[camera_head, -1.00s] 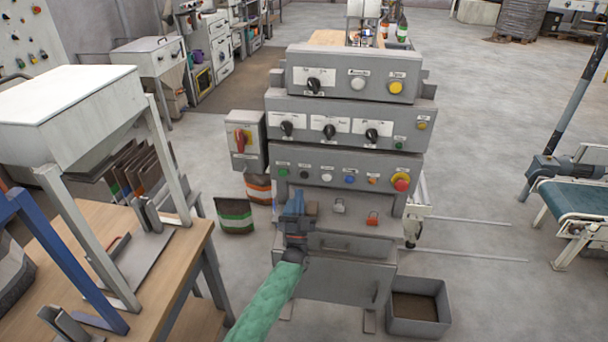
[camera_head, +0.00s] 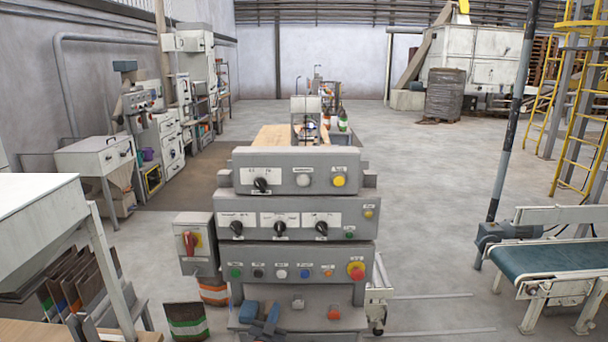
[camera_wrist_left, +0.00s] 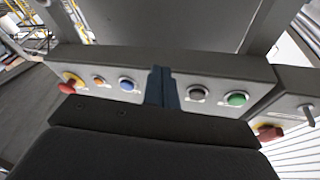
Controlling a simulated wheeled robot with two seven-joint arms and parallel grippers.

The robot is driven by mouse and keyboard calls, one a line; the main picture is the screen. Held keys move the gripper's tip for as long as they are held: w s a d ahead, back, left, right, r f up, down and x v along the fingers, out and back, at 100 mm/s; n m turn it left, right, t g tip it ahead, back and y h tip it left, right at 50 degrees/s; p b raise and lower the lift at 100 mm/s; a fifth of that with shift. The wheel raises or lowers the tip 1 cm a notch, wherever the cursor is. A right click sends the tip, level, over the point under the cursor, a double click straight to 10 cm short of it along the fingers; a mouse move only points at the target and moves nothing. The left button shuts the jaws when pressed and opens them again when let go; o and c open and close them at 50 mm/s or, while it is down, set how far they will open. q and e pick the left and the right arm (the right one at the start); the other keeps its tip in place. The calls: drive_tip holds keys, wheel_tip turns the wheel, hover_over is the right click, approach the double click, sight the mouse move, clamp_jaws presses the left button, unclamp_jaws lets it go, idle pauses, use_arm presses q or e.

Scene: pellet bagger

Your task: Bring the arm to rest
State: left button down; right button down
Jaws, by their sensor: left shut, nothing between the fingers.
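My left gripper (camera_head: 264,322) is low in the head view, in front of the grey control cabinet (camera_head: 245,313), below its lowest button row. Its blue fingers are together with nothing between them. In the left wrist view the shut fingers (camera_wrist_left: 162,88) stand in front of a button panel (camera_wrist_left: 215,72), between a blue button (camera_wrist_left: 127,85) and a dark button (camera_wrist_left: 197,93), hiding part of the row. I cannot tell whether they touch the panel. The rest of my left arm is cut off below the head view. My right gripper is not in view.
A red-and-yellow stop button (camera_head: 356,271) sits at the panel's right end. A white hopper (camera_head: 40,215) stands at left, a blue-belted conveyor (camera_head: 550,255) at right. The floor between cabinet and conveyor is clear.

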use_arm(q)
wheel_tip(320, 180, down, 14)
drive_tip(key=s+n+g, duration=0.2)
drive_tip(key=g, duration=0.5)
drive_tip(key=s+a+f+n+g+y, duration=0.1)
drive_tip(key=s+a+f+g, duration=0.15)
drive_tip(key=s+f, duration=0.45)
drive_tip(key=s+a+f+n+g+y, duration=0.1)
drive_tip(key=s+a+f+g+y, duration=0.3)
drive_tip(key=f, duration=0.6)
drive_tip(key=s+a+f+g, duration=0.1)
drive_tip(key=s+f, duration=0.6)
drive_tip(key=s, duration=0.8)
drive_tip(key=s+a+f+g+b, duration=0.1)
drive_tip(key=s+f+g, duration=0.1)
drive_tip(key=s+f, duration=0.6)
drive_tip(key=s+a+f+g+b, duration=0.1)
drive_tip(key=s+f, duration=0.7)
drive_tip(key=s, duration=1.4)
drive_tip(key=shift+a+f+g+h, duration=0.25)
drive_tip(key=shift+g+h, duration=0.05)
drive_tip(key=shift+g, duration=0.35)
